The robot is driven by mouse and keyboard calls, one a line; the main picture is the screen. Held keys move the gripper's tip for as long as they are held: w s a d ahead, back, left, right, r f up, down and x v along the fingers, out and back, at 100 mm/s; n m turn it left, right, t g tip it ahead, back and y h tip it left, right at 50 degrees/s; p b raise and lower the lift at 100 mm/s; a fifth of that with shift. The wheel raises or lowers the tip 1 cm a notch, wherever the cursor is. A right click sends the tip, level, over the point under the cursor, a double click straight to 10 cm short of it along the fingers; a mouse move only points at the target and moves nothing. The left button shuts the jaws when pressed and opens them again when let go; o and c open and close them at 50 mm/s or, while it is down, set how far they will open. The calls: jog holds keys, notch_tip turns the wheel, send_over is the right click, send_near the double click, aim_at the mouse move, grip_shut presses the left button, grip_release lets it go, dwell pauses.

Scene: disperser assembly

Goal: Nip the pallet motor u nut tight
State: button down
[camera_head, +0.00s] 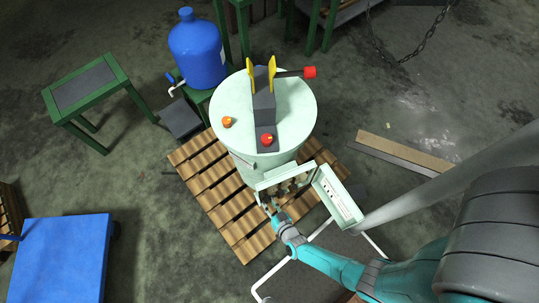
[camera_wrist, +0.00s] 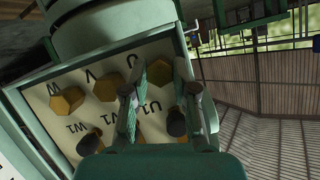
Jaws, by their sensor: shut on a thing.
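In the wrist view, the U nut (camera_wrist: 160,71) is a brass-coloured hex nut by the letter U, at the right end of the upper row in the open terminal box (camera_wrist: 35,103). My gripper (camera_wrist: 160,66) is shut on it, one finger on each side. The V nut (camera_wrist: 106,87) and W nut (camera_wrist: 68,101) sit to its left. In the head view, my gripper (camera_head: 272,208) reaches into the open box (camera_head: 262,189) on the pale green disperser (camera_head: 240,118); the nut is too small to make out there.
The U1 post (camera_wrist: 176,122) and W1 post (camera_wrist: 90,143) stand in the lower row; my gripper partly hides that row. The open box lid (camera_head: 338,196) stands at the right. The disperser stands on a wooden pallet (camera_head: 212,196). A white tubular frame (camera_head: 272,276) lies close to my arm.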

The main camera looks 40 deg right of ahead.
jog(key=shift+d+f+m+t+y, duration=0.1)
jog(key=shift+m+t+y, duration=0.35)
jog(key=shift+m, duration=0.5)
jog(key=shift+d+m+t+y, duration=0.1)
jog(key=shift+m+t+y, duration=0.15)
jog(key=shift+m+y, duration=0.55)
jog(key=shift+m, duration=0.35)
jog(key=c, duration=1.2)
grip_release()
jog(key=shift+s, duration=0.1)
jog(key=v, duration=0.7)
jog(key=shift+s, duration=0.25)
